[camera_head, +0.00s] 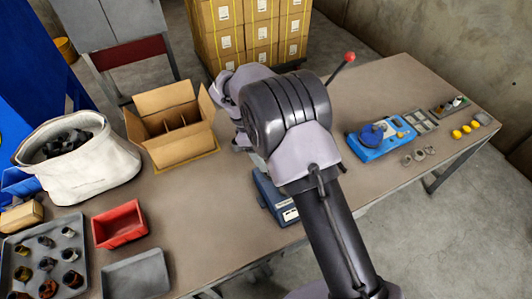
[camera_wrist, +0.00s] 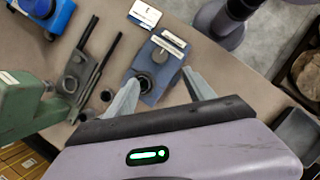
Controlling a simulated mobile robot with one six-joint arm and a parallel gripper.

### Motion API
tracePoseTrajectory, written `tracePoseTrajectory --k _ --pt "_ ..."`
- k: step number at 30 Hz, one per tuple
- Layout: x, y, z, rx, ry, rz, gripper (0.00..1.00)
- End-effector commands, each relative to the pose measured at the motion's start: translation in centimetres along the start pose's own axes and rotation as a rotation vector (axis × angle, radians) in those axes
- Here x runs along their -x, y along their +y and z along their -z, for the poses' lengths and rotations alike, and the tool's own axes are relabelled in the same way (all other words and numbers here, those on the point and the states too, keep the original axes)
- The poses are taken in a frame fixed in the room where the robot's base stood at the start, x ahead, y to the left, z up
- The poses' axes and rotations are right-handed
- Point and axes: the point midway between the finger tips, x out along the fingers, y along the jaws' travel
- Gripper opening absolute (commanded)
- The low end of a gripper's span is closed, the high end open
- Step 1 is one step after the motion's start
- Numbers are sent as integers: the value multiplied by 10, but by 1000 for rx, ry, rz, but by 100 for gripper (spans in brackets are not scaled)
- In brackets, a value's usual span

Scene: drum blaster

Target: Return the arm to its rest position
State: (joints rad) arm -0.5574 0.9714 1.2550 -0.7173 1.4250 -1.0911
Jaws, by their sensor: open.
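My arm stands over the middle of the table (camera_head: 205,245) in the head view, bent at a large dark joint. Its wrist parts are to the left of that joint, and the fingers cannot be made out there. In the wrist view my gripper (camera_wrist: 162,78) is open, its two pale fingers spread with nothing held between them. A blue-grey device (camera_wrist: 157,65) with a dark round opening lies beneath and beyond the fingers. I cannot tell whether the fingers touch it. The blue device (camera_head: 275,200) also shows partly behind my arm in the head view.
A cardboard box (camera_head: 178,148), white bag (camera_head: 85,175), red bin (camera_head: 119,224), grey tray (camera_head: 137,274) and tray of small parts (camera_head: 72,247) stand left. A red-knobbed lever (camera_head: 349,57) rises behind my arm. A blue fixture (camera_head: 372,140) sits right. A green body (camera_wrist: 30,110) is near the gripper.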

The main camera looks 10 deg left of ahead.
Motion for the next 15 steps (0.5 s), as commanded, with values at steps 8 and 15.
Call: tracePoseTrajectory --k 8,15 --pt "0 0 0 -1 1 0 62" --pt "53 -9 -86 -416 206 20 62"
